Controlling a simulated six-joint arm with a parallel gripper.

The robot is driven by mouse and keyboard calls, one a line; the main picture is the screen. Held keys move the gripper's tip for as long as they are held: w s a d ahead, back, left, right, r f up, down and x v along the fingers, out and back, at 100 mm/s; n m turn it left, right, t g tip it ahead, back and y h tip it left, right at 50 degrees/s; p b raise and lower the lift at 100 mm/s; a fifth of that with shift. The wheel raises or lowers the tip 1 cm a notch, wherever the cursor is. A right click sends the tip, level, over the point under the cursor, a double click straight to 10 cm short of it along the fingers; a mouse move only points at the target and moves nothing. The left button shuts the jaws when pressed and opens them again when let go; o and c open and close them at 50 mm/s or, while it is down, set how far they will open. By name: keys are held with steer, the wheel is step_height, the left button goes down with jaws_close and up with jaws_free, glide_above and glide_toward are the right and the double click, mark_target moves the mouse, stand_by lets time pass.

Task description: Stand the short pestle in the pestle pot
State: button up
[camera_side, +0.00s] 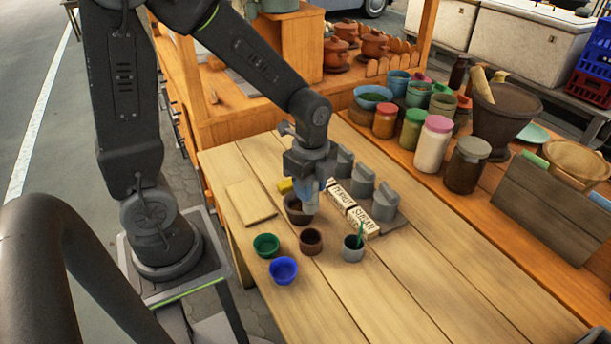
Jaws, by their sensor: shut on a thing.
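My gripper (310,205) points down over the right side of a small brown clay bowl (293,214), which looks like the mortar. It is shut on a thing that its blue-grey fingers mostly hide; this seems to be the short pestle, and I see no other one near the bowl. A small dark brown pot (311,243) stands upright just in front of the bowl and looks empty. A grey pot (353,251) to its right holds a green item. I cannot tell for sure which of these is the pestle pot.
A green cup (266,246) and a blue cup (283,271) stand at the front left. A wooden board (251,202) lies left of the bowl. The table's front right is clear.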

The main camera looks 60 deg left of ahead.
steer(key=shift+s+d+f, duration=0.25)
steer(key=shift+d, duration=0.25)
steer(key=shift+f, duration=4.85)
steer(key=o, duration=1)
step_height(320, 180, up, 14)
steer(key=shift+f, duration=0.1)
